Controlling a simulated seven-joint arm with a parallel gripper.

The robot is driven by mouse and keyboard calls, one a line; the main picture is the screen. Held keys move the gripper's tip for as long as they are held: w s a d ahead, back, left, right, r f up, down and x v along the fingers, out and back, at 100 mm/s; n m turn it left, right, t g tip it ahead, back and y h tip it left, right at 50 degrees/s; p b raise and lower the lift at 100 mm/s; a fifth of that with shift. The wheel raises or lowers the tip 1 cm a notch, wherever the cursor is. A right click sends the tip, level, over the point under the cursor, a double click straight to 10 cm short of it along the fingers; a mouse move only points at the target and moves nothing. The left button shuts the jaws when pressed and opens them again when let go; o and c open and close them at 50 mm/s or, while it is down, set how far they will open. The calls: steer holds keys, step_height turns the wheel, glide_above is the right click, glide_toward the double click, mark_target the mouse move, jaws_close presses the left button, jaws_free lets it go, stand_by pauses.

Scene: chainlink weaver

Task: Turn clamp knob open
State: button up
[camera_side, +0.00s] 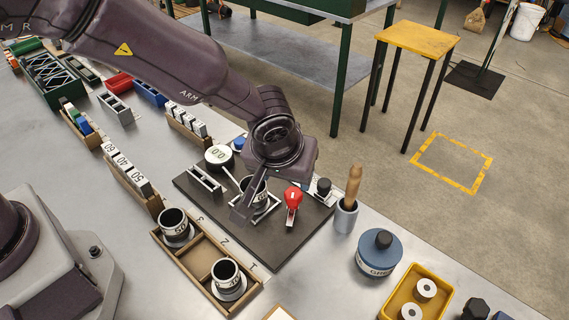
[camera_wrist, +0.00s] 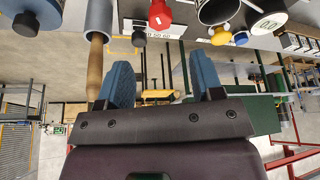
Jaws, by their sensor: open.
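A dark base plate (camera_side: 292,247) lies on the metal bench and carries a red-topped lever (camera_side: 293,197), a black knob (camera_side: 323,187) and a fixture holding a dark cup. I cannot tell for sure which of these is the clamp knob. The red top (camera_wrist: 160,14) and a black knob (camera_wrist: 139,38) show upside down at the top of the wrist view. My gripper (camera_side: 245,208) hangs over the plate, in front of the cup, left of the red lever. In the wrist view its two blue-grey fingers (camera_wrist: 162,78) are apart, with nothing held between them.
A wooden-handled tool (camera_side: 353,184) stands in a grey holder right of the plate. A blue grease tin (camera_side: 378,253) and yellow tray (camera_side: 388,298) are nearer. A wooden tray (camera_side: 202,256) with cups lies at the left front. A white dial (camera_side: 219,156) stands behind.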

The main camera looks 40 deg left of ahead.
steer(key=shift+v, duration=1.15)
steer(key=s+a+r+m+t+h, duration=0.1)
steer(key=s+a+r+m, duration=0.3)
steer(key=s+a+r, duration=1.4)
steer(key=shift+a+r+m+t+h, duration=0.3)
steer(key=shift+a+r+h, duration=0.1)
steer(key=shift+a, duration=0.75)
